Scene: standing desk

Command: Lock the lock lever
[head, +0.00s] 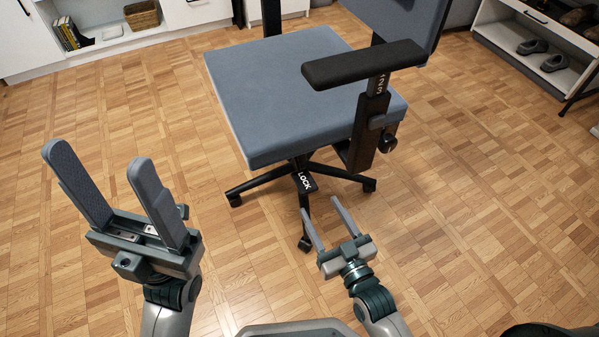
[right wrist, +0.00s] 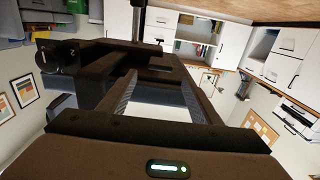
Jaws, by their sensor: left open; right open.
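The lock lever (head: 305,182) is a black paddle with white "LOCK" lettering, below the front edge of the blue-grey seat of the office chair (head: 290,90). My right gripper (head: 320,205) is open and empty, its fingers pointing toward the chair just below and right of the lever in the head view. I cannot tell the exact gap, but no grip on the lever shows. In the right wrist view the open fingers (right wrist: 160,85) face dark chair parts; the lever cannot be made out there. My left gripper (head: 98,157) is open and empty over the floor at left, away from the chair.
The chair's black armrest (head: 362,64) and its post overhang the seat's right side, with a round knob (head: 388,141) low on it. Black base legs (head: 258,182) spread beneath. White shelving (head: 545,45) with shoes stands back right. The wooden floor (head: 130,110) at left is clear.

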